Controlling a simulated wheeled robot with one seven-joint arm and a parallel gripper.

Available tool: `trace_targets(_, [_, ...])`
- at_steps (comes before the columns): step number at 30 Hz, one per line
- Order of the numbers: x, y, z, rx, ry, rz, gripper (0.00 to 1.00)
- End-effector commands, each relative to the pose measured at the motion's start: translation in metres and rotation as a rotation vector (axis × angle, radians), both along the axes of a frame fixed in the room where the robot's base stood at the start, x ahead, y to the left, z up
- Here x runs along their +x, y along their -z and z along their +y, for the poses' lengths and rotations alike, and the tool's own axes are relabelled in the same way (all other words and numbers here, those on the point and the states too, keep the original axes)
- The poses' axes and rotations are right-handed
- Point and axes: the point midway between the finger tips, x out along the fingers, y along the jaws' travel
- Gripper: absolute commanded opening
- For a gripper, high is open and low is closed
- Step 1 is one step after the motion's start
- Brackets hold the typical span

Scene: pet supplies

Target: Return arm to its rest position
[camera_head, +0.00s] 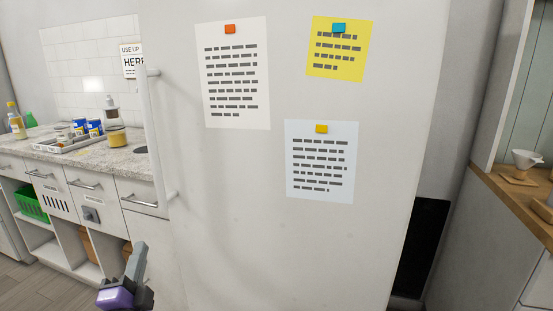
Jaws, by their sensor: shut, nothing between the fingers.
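My gripper (136,262) shows at the bottom left of the head view, grey with a purple part below it. It points up and is shut with nothing in it. It is in front of the lower left part of a white fridge door (290,240), below the long vertical handle (158,135). Most of my arm is out of the picture. I cannot tell whether the gripper touches the door.
The fridge fills the middle, with three notes held by magnets. A counter (115,158) on the left bears a tray (65,146), cans and bottles. A green basket (30,204) sits on a shelf below. A wooden counter (510,195) stands at the right.

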Motion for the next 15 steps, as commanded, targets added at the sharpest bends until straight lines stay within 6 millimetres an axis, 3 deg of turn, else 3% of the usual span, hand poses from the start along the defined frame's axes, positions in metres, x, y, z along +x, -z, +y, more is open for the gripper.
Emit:
trace_targets(8, [-0.014, 0.019, -0.101, -0.282, 0.047, -0.196, 0.00])
trace_targets(15, [-0.055, 0.053, -0.199, -0.570, 0.090, -0.299, 0.00])
